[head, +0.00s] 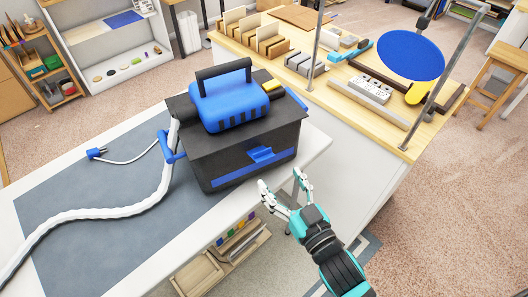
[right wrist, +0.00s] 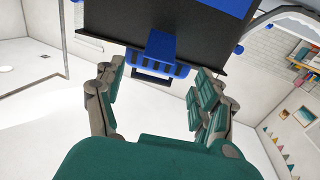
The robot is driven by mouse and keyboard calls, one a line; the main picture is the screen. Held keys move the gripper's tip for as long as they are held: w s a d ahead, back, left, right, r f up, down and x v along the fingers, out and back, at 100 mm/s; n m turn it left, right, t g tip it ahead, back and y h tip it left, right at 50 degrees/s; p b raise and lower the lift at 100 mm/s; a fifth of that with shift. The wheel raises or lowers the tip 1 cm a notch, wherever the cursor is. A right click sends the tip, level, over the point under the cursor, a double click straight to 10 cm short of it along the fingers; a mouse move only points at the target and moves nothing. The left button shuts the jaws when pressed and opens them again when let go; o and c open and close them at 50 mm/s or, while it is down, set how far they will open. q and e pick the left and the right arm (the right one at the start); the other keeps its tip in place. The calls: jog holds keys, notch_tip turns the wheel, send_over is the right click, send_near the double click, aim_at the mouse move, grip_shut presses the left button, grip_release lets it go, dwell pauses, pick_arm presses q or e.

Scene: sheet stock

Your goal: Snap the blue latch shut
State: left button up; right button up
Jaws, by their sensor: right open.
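The blue latch (head: 262,154) is on the front face of a black box (head: 222,172), just under the lid edge. It seems to stand out from the face. It also shows in the right wrist view (right wrist: 162,45), across the black lid edge. My right gripper (head: 281,182) is open and empty, in front of the box and lower than the latch. In the right wrist view its fingers (right wrist: 158,75) spread to either side of the latch, apart from it. My left gripper is not in view.
The box stands on a white table with a grey mat (head: 85,215). A white hose (head: 100,219) and a blue plug (head: 96,153) lie to its left. A wooden-topped bench (head: 395,133) with metal posts is behind right. A shelf with bins (head: 222,254) is below.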

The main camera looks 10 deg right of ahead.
aim_at(266, 158)
jog(key=p+x, duration=0.1)
jog(key=x, duration=0.6)
jog(key=shift+w+a, duration=0.1)
jog(key=shift+w, duration=0.3)
jog(key=shift+w+a, duration=0.2)
jog(key=shift+w, duration=0.25)
